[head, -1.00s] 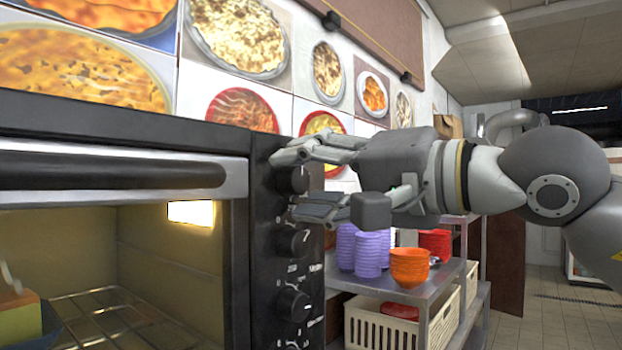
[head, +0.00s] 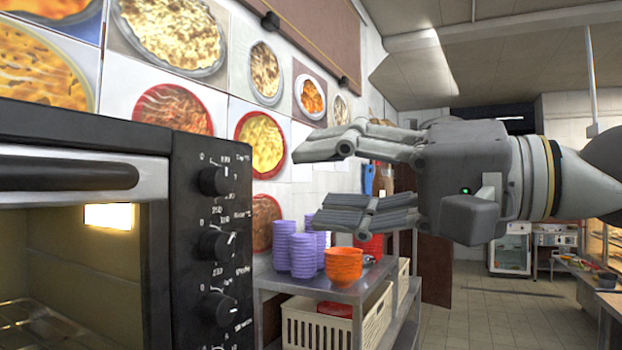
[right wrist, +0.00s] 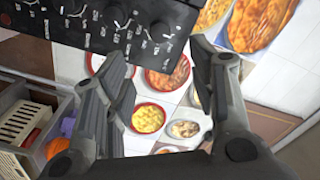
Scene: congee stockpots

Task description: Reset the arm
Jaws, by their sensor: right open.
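My right gripper (head: 335,182) is open and empty in the head view. It is held in the air to the right of the oven's black knob panel (head: 212,250), apart from it, with its fingers pointing left. In the right wrist view its two fingers (right wrist: 165,95) are spread wide with nothing between them, and the oven's knobs (right wrist: 112,18) show beyond at the top. The oven (head: 85,120) is at the left of the head view, with its inside lit and its door handle (head: 65,175) across the top. My left gripper is not in view.
A metal shelf cart (head: 330,290) right of the oven holds stacked purple bowls (head: 293,252), orange bowls (head: 343,265) and a cream basket (head: 318,328). Food pictures (head: 180,108) cover the wall behind. Tiled floor (head: 490,305) lies open at the right.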

